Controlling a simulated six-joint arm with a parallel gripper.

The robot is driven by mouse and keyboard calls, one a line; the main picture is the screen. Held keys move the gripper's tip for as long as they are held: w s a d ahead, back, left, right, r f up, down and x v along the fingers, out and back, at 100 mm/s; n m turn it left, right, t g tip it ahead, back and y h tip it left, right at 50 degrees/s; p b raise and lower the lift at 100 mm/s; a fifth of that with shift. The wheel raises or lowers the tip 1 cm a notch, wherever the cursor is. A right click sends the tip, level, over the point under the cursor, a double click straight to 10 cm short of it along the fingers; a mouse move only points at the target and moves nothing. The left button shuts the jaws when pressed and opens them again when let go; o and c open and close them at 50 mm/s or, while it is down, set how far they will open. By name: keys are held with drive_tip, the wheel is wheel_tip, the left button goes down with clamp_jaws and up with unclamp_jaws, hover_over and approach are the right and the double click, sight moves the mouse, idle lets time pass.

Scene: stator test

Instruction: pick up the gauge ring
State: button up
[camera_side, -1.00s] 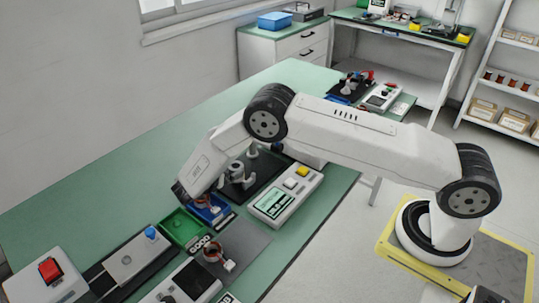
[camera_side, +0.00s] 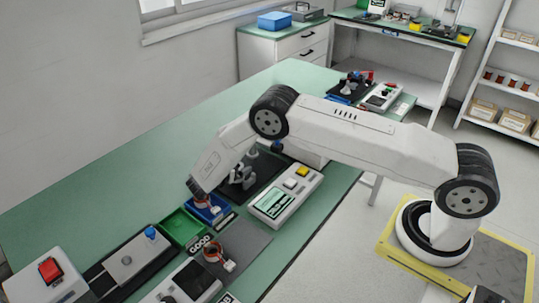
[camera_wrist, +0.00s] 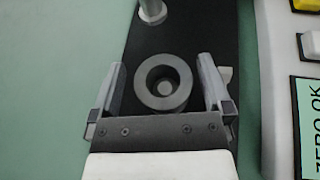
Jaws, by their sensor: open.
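The gauge ring appears to be the thick grey ring (camera_wrist: 163,103) in the wrist view. It lies flat with its round hole facing the camera, over a black plate (camera_wrist: 205,25). My gripper (camera_wrist: 162,68) is open, with one finger on each side of the ring. A gap shows between the ring and each finger, so it is not gripped. The height of the fingers over the ring cannot be told. In the side view my forearm hides much of this spot, and the ring is not clear there.
A metal post (camera_wrist: 152,10) stands on the plate just beyond the ring. A white gauge box with a green display (camera_side: 272,203) stands right of the plate. A blue tray (camera_side: 222,213) and a green tray (camera_side: 182,227) lie nearby. The green bench at left is clear.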

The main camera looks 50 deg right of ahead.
clamp_jaws()
drive_tip(key=shift+w+r, duration=0.1)
drive_tip(key=shift+r, duration=0.15)
drive_tip(key=shift+r, duration=0.9)
drive_tip(key=s+r, duration=1)
drive_tip(key=s, duration=0.4)
drive_tip(key=shift+a+r, duration=0.35)
drive_tip(key=shift+r, duration=0.05)
